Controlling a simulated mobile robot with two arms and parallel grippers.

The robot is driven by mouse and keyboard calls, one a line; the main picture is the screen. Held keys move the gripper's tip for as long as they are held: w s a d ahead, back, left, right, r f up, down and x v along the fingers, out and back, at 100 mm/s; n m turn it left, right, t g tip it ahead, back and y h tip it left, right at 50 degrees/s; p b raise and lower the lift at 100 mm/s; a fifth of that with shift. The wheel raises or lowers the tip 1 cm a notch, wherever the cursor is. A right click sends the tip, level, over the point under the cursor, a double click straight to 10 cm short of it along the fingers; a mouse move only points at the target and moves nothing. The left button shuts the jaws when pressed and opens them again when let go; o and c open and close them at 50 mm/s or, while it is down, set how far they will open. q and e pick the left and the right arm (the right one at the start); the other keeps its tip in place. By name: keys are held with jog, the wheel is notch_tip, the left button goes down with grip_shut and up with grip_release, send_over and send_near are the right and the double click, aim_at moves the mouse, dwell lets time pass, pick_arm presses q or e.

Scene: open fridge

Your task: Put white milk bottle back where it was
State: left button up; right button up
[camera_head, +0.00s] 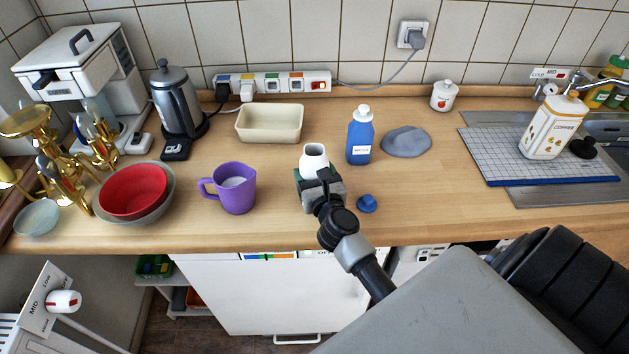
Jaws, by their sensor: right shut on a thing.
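The white milk bottle (314,157) stands upright, or nearly so, over the front half of the counter, with its round, open-looking mouth facing up. My right gripper (320,183) reaches in from the lower right and is shut on it. The gripper hides the bottle's lower part, so I cannot tell whether it touches the counter. A small blue cap (367,203) lies on the counter just right of the gripper. A purple mug (236,188) with something pale inside stands to the left. My left gripper is not in view.
A blue bottle (359,137) with a white cap stands behind and right of the gripper, beside a grey cloth (406,141). A cream tray (270,123) sits behind. Counter right of the blue cap is clear.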

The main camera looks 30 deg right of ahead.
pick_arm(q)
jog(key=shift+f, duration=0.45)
pick_arm(e)
jog(key=shift+w+f, duration=0.1)
jog(key=shift+f, duration=0.6)
jog(key=shift+f+b, duration=0.25)
jog(key=shift+b, duration=0.05)
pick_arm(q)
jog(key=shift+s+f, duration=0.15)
pick_arm(e)
jog(key=o, duration=1.1)
jog(key=shift+o, duration=0.2)
jog(key=shift+r, duration=0.1)
jog(key=shift+r, duration=0.15)
jog(key=shift+s+a, duration=0.1)
jog(key=shift+s, duration=0.25)
jog(key=b+v, duration=0.1)
jog(key=v, duration=0.9)
jog(key=shift+s+a+b, duration=0.1)
jog(key=shift+s+b, duration=0.2)
jog(key=shift+b, duration=0.05)
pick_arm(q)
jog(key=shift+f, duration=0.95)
pick_arm(e)
jog(key=shift+s+a, duration=0.1)
jog(key=shift+s, duration=0.3)
